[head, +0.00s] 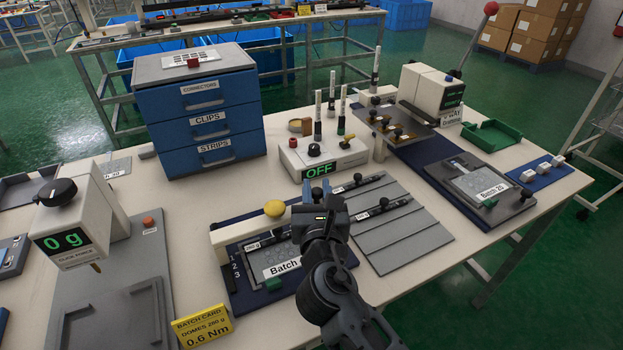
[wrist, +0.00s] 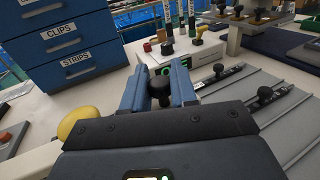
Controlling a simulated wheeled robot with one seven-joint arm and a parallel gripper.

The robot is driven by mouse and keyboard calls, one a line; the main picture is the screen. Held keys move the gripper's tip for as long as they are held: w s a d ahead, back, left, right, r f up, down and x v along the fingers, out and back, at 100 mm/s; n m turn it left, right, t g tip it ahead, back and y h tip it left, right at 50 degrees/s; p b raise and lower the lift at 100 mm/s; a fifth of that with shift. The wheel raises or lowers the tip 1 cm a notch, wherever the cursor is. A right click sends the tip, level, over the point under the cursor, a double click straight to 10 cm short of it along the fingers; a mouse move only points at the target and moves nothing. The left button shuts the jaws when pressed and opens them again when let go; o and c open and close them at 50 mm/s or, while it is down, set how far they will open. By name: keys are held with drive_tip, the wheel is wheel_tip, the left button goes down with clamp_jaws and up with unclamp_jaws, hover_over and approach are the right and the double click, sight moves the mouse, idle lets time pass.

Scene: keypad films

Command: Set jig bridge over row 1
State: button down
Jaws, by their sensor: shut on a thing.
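My gripper (head: 324,222) is above the far right side of the batch jig (head: 236,297). In the wrist view its two blue-grey fingers are shut on a black knob (wrist: 160,91). In the head view a slim dark bar with a white weight label (head: 252,246) reaches left from under my gripper, along the jig's far side near row mark 1; it appears to be the held bridge. I cannot tell whether it touches the jig. Marks 1, 2, 3 (head: 235,269) run down the jig's left edge. My gripper and arm hide the jig's right part.
Two similar knobbed bars (head: 356,184) (head: 384,207) lie on the grey ridged rack (head: 415,233) at the right. A cream beam with a yellow knob (head: 274,208) is behind the jig. The OFF box (head: 322,158) stands farther back. A yellow batch card (head: 202,327) stands front left.

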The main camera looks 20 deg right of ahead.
drive_tip(key=shift+r, duration=0.2)
drive_tip(key=c, duration=1)
unclamp_jaws()
drive_tip(key=shift+f, duration=0.1)
drive_tip(key=shift+s+a, duration=0.1)
drive_tip(key=shift+s, duration=0.15)
drive_tip(key=v, duration=0.7)
drive_tip(key=shift+b, duration=0.35)
drive_tip(key=shift+s, duration=0.15)
